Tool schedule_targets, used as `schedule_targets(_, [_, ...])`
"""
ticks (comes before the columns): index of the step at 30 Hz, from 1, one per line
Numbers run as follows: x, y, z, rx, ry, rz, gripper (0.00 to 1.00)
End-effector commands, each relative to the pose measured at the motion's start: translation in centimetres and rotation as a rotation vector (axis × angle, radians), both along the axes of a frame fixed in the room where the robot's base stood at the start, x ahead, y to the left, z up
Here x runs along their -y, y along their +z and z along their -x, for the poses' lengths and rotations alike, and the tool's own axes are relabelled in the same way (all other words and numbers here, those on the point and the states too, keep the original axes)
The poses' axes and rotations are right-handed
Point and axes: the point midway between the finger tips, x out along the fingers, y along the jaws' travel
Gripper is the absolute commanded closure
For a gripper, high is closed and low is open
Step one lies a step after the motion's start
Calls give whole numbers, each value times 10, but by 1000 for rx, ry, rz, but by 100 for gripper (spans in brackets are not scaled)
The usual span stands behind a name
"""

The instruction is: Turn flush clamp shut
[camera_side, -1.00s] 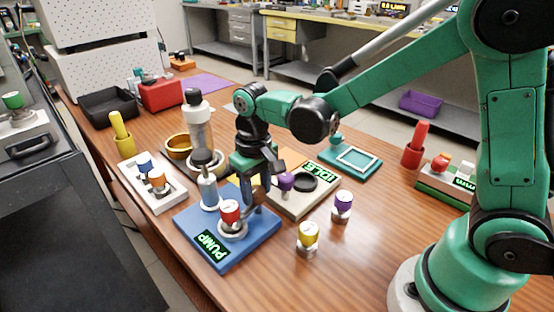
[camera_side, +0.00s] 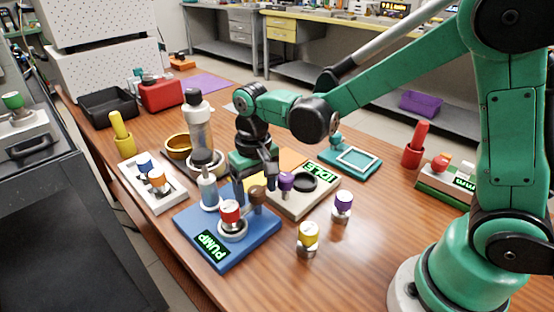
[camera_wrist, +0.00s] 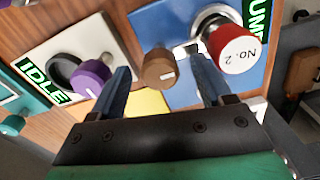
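No label reading "flush clamp" is legible. A brown knob (camera_side: 257,195) with a small white mark stands on the blue PUMP board (camera_side: 247,256), beside a red-capped knob (camera_side: 230,212). My gripper (camera_side: 255,184) is just above and behind the brown knob. In the wrist view my gripper (camera_wrist: 158,60) is open, its two fingers apart. The brown knob (camera_wrist: 158,68) shows in the gap between them, with space on both sides. The red cap (camera_wrist: 230,48), marked "No. 2", is just past the right finger.
A purple knob (camera_side: 286,182) on the beige IDLE board (camera_side: 302,207) is close to the left finger in the wrist view. Loose yellow (camera_side: 308,238) and purple-topped (camera_side: 343,206) pieces stand in front.

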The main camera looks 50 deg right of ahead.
Motion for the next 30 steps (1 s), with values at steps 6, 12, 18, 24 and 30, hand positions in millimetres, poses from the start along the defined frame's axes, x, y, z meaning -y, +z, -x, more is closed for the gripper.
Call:
schedule_targets(6, [0, 0, 0, -1, 1, 1, 27])
schedule_targets(12, [0, 9, 0, -1, 1, 1, 27])
schedule_targets(18, [0, 36, 0, -1, 1, 1, 27])
schedule_targets(24, [0, 54, 0, -1, 1, 1, 27])
schedule_targets(30, [0, 56, 0, -1, 1, 1, 27])
